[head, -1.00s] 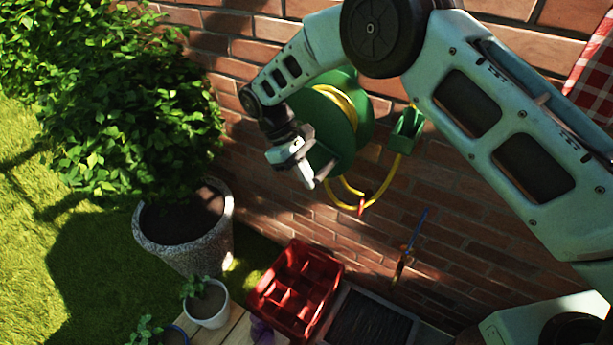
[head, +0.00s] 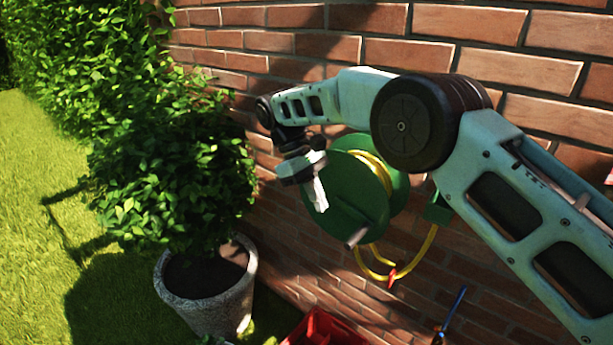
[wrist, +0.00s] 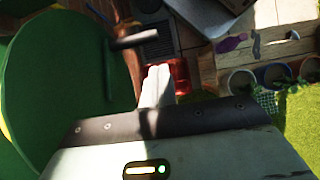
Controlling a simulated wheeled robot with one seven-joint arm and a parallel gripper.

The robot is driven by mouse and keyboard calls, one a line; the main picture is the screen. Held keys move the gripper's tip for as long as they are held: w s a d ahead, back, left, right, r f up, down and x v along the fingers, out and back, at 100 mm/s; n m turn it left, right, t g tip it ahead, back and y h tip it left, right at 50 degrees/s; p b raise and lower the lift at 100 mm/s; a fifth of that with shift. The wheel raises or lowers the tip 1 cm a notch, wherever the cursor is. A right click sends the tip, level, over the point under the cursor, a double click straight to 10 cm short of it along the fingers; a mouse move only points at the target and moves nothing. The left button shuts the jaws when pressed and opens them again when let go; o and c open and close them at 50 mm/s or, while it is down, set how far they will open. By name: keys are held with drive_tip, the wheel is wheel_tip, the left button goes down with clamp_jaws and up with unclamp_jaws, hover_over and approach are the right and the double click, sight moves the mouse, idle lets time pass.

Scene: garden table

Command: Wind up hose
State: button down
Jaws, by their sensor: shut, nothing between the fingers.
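The green hose reel (head: 345,205) is mounted on the brick wall, with yellow hose (head: 372,168) wound on it. A loop of hose (head: 432,240) hangs below, through a green wall guide (head: 438,209) and with a red piece (head: 391,277) on it. The grey crank handle (head: 357,237) sticks out from the low part of the disc. My gripper (head: 320,205) is shut and empty in front of the disc, up and left of the handle. In the wrist view my shut fingers (wrist: 158,82) are apart from the handle (wrist: 135,42), and the reel disc (wrist: 65,90) fills the left.
A leafy bush in a stone pot (head: 210,300) stands left of the reel. A red crate (head: 325,330) is below. A blue-tipped tool (head: 453,308) is by the wall. Several small pots (wrist: 275,75) show at the right of the wrist view.

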drive_tip(key=p+v, duration=0.6)
drive_tip(key=shift+r, duration=0.2)
drive_tip(key=shift+a, duration=0.15)
